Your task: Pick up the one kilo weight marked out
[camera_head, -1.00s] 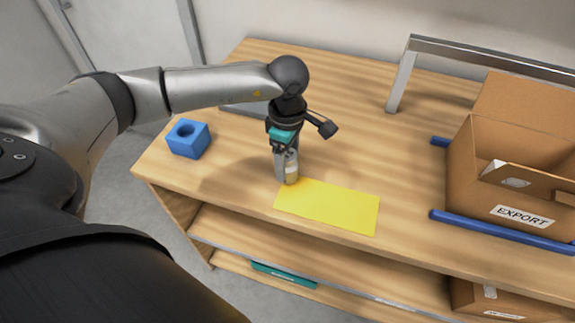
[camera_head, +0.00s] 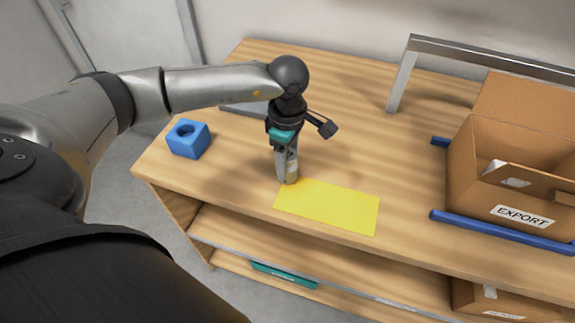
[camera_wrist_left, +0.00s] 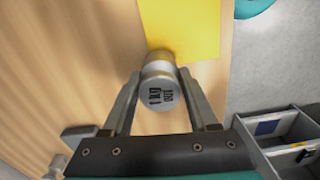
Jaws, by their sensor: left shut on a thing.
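The one kilo weight (camera_wrist_left: 160,88) is a small metal cylinder with dark lettering on its top that looks like "1 kg OUT" in the left wrist view. In the head view the weight (camera_head: 293,170) is partly hidden by the fingers, at the left edge of the yellow mat. My left gripper (camera_head: 287,178) points down from above and is shut on the weight. In the left wrist view the gripper's fingers (camera_wrist_left: 162,100) press it from both sides. Whether the weight touches the table is hard to tell. My right gripper is not in view.
The yellow mat (camera_head: 328,206) lies flat and bare on the wooden table (camera_head: 400,190). A blue block with a round hole (camera_head: 187,139) stands at the left. An open cardboard box marked EXPORT (camera_head: 522,217) stands right, between blue rails (camera_head: 500,231). A metal frame (camera_head: 402,80) stands behind.

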